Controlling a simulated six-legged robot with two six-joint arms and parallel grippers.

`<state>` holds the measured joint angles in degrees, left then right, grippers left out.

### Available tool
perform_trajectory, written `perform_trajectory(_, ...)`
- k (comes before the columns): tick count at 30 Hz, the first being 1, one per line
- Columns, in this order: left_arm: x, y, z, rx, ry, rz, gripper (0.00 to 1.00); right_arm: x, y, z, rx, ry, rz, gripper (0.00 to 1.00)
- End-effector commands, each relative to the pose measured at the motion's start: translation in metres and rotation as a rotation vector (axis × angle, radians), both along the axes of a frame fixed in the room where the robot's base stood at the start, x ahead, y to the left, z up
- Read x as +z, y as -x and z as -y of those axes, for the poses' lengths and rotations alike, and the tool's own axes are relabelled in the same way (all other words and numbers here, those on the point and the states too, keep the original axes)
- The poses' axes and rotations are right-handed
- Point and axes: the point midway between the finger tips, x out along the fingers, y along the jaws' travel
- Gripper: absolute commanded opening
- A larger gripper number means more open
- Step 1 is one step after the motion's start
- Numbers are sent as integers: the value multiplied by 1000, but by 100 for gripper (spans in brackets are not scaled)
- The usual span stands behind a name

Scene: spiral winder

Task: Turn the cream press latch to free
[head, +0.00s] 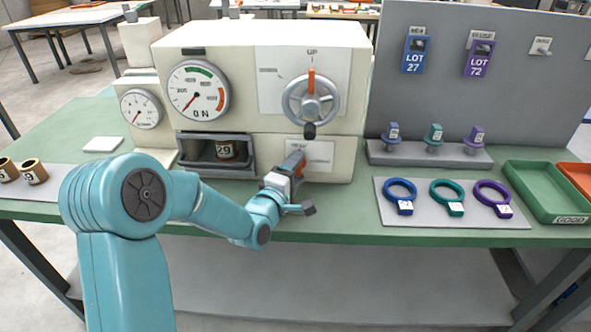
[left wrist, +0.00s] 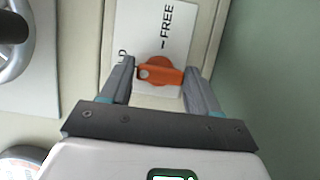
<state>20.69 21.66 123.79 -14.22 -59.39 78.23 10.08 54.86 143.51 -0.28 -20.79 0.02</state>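The cream press (head: 260,95) stands at the back of the green bench. Its orange latch (left wrist: 160,74) shows in the left wrist view on a white plate marked FREE, with a second word partly hidden by a finger. The latch's bar lies across the picture, between my fingers. My left gripper (left wrist: 160,78) has its fingers spread, one on each side of the latch; contact is unclear. In the head view, my left gripper (head: 296,165) is at the press's lower right front and hides most of the latch. My right gripper is not in view.
A handwheel (head: 310,101) with an orange pointer at UP sits above the latch. An open bay (head: 190,162) holding a brown part marked 29 is to its left. Coloured rings (head: 400,190) on a mat and a green tray (head: 541,190) stand to the right.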

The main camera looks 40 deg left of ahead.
Motion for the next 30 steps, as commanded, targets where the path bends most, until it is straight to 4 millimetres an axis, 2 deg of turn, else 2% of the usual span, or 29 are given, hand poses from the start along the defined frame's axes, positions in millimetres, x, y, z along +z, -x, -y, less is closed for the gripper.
perform_trajectory(1, 0, 0, 0, 0, 0, 0, 43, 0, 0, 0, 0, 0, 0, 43)
perform_trajectory(3, 0, 0, 0, 0, 0, 0, 22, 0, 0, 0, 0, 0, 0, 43)
perform_trajectory(17, 0, 0, 0, 1, -81, -47, 23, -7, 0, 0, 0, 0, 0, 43)
perform_trajectory(30, 5, -1, 1, 0, -403, -245, 23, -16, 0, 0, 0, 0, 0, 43)
